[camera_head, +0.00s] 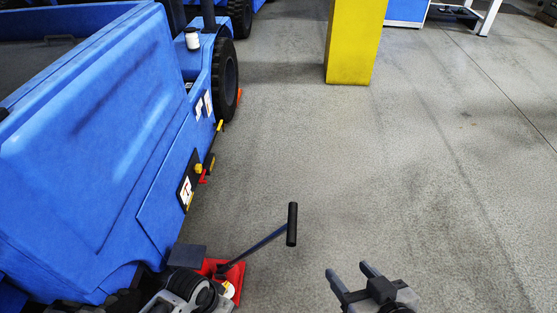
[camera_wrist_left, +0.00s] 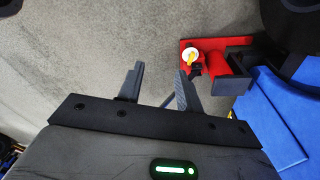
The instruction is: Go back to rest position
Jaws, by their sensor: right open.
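My right gripper (camera_head: 347,269) is at the bottom of the head view, its two grey fingers apart and empty above bare floor. My left gripper (camera_wrist_left: 158,72) shows in the left wrist view with its fingers apart and floor visible between them. A red jack (camera_head: 236,275) with a long dark handle (camera_head: 292,225) stands on the floor beside the blue vehicle, partly hidden by my left arm in the head view. The red jack also shows in the left wrist view (camera_wrist_left: 217,62), just beyond the left fingers. Part of its dark rod appears behind them.
A large blue vehicle (camera_head: 90,130) fills the left side, with a black wheel (camera_head: 226,78) farther back. A yellow post (camera_head: 354,40) stands at the back. The concrete floor to the right is mostly clear.

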